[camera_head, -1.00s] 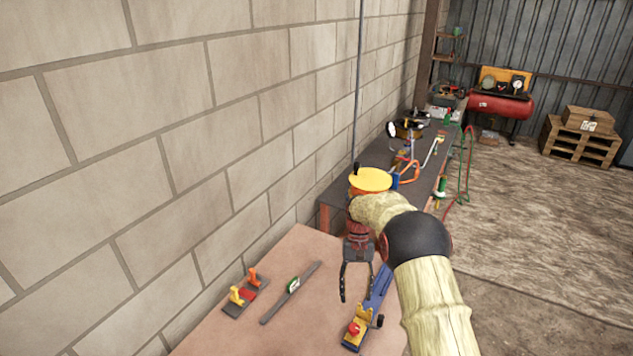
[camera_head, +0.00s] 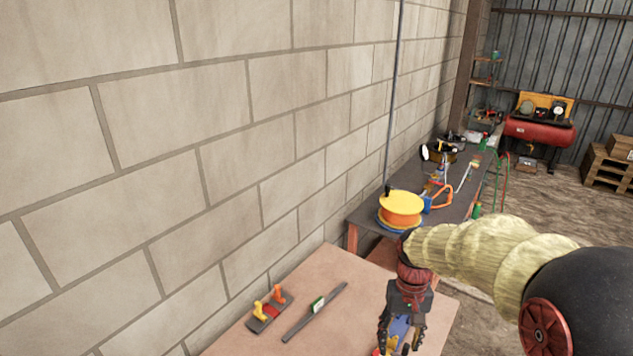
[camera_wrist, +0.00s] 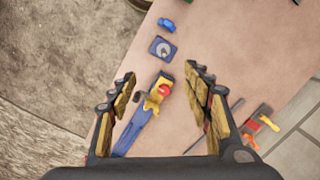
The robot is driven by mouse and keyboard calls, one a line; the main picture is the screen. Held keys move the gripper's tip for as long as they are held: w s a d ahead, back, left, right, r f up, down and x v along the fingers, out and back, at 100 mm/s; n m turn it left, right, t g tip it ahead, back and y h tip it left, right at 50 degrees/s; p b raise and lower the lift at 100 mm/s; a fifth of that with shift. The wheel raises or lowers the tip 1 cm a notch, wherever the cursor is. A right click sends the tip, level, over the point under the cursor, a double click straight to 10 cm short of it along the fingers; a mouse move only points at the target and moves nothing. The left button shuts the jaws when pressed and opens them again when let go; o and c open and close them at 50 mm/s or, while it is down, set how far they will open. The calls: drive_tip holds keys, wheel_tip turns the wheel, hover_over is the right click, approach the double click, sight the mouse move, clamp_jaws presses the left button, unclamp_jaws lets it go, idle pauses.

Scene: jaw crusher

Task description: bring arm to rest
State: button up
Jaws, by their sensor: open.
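My gripper (camera_head: 399,345) hangs over the near wooden table (camera_head: 330,268), fingers pointing down. It also shows in the wrist view (camera_wrist: 162,88), where its two fingers are wide apart with nothing gripped between them. Below it on the table lies a blue and yellow tool with a red knob (camera_wrist: 150,112), seen between the fingers and partly hidden behind the gripper in the head view. My arm reaches in from the right of the head view.
A trowel-like tool with yellow and orange handles (camera_head: 268,310) and a long grey bar (camera_head: 312,314) lie left of the gripper. A blue square piece (camera_wrist: 163,48) lies on the table. A block wall (camera_head: 150,180) borders the left. A dark bench (camera_head: 462,190) with a yellow-orange reel (camera_head: 400,210) stands beyond.

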drive_tip(key=s+r+t, duration=0.3)
drive_tip(key=s+r, duration=0.4)
drive_tip(key=s, duration=0.2)
drive_tip(key=s+r+t+b, duration=0.1)
drive_tip(key=s+r+t, duration=0.2)
drive_tip(key=s+r, duration=0.4)
drive_tip(key=shift+s+a+r+n+t, duration=0.3)
drive_tip(key=shift+s+a+t, duration=0.1)
drive_tip(key=shift+s, duration=1.05)
